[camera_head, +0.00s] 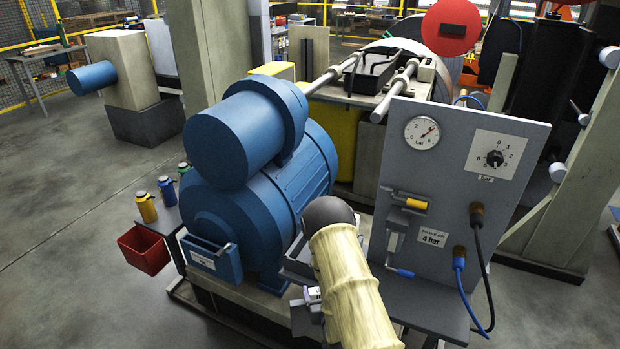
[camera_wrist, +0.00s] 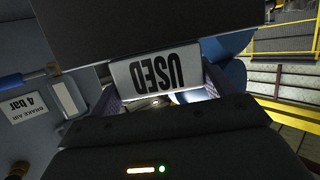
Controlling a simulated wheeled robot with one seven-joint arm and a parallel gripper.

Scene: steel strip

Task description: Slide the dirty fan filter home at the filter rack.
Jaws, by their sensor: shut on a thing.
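In the wrist view a dark, flat-faced thing with a white label reading "USED" (camera_wrist: 155,75) fills the top; I take it to be the dirty fan filter (camera_wrist: 150,25). My gripper (camera_wrist: 158,98) is shut on it, with the label between the two fingers. In the head view my gripper (camera_head: 312,295) is mostly hidden by my cream-sleeved arm, beside the blue motor. A grey edge (camera_head: 296,264) shows there, but I cannot tell whether it is the filter or the rack. I cannot clearly identify the filter rack, nor whether the filter touches it.
The big blue motor (camera_head: 290,185) is left of my arm. A grey brake-air panel (camera_head: 450,150) with gauge and hoses stands close on the right. A blue labelled box (camera_head: 211,260), a red bin (camera_head: 145,250) and small bottles are at left. Open floor (camera_head: 70,200) lies beyond.

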